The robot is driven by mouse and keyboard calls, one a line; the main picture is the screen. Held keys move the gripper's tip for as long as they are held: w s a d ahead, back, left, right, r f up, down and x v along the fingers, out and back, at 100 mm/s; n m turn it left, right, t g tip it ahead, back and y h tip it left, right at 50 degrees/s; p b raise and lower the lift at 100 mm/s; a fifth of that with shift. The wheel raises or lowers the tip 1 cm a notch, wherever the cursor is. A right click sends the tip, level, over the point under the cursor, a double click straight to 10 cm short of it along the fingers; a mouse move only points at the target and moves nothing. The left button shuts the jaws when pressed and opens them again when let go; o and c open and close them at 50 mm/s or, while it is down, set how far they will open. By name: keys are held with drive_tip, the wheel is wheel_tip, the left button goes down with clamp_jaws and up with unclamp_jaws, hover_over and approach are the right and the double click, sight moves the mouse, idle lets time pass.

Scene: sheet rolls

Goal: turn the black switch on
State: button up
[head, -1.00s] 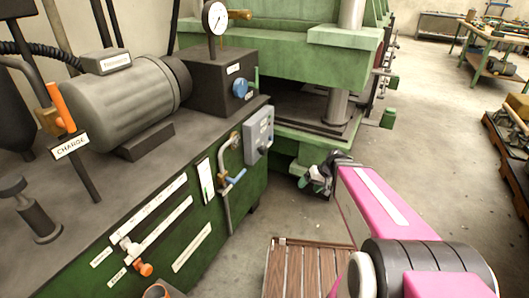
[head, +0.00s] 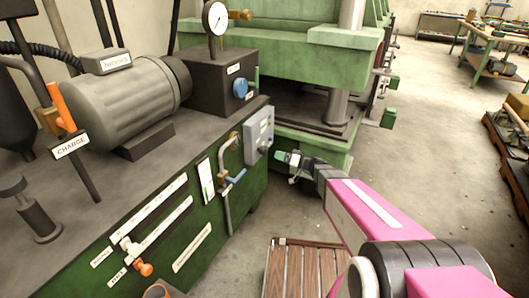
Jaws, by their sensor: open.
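The black switch (head: 264,146) is a small dark knob on the front of a grey control box (head: 257,128), fixed to the green front of the machine bench. Its exact setting is too small to read. My gripper (head: 279,157) is at the end of my pink arm, just right of and slightly below the box, pointing left toward it. It looks close to the switch, but I cannot tell any contact from this view. It is open and appears to hold nothing.
A pipe with a blue-handled valve (head: 236,178) runs down the bench front left of the box. A green press (head: 318,139) stands behind my gripper. A slatted wooden platform (head: 300,268) lies on the floor below. Open concrete floor is at right.

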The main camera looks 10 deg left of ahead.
sight(267, 151)
drive_tip(key=x, duration=0.9)
drive_tip(key=shift+a, duration=0.2)
drive_tip(key=c, duration=0.9)
